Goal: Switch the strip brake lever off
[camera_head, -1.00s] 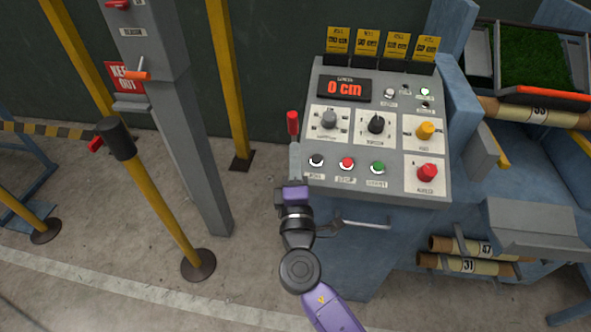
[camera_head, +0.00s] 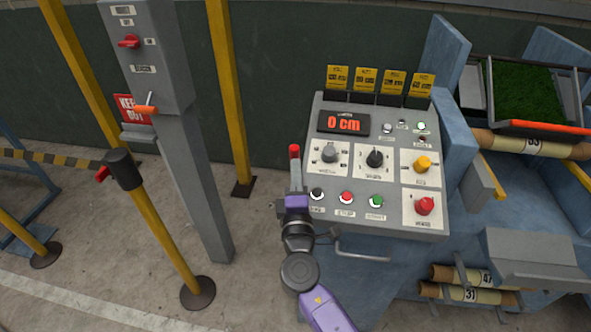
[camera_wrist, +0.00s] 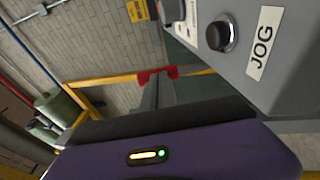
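A lever with a red grip (camera_head: 294,152) and a grey shaft stands nearly upright at the left side of the grey control console (camera_head: 440,200). I take it for the strip brake lever; no label on it is readable. My purple gripper (camera_head: 293,203) is at the lower part of its shaft, below the red grip. Contact is unclear. In the wrist view a red grip (camera_wrist: 157,76) on a grey shaft shows beyond my gripper's dark edge. My fingers cannot be made out, so their opening is hidden.
Black, red and green buttons (camera_head: 376,201) sit close right of my gripper, with a red emergency-type knob (camera_head: 424,205) beyond. A metal rail (camera_head: 362,254) runs below. A grey post (camera_head: 190,150) and yellow barrier pole (camera_head: 165,225) stand left, with open floor between.

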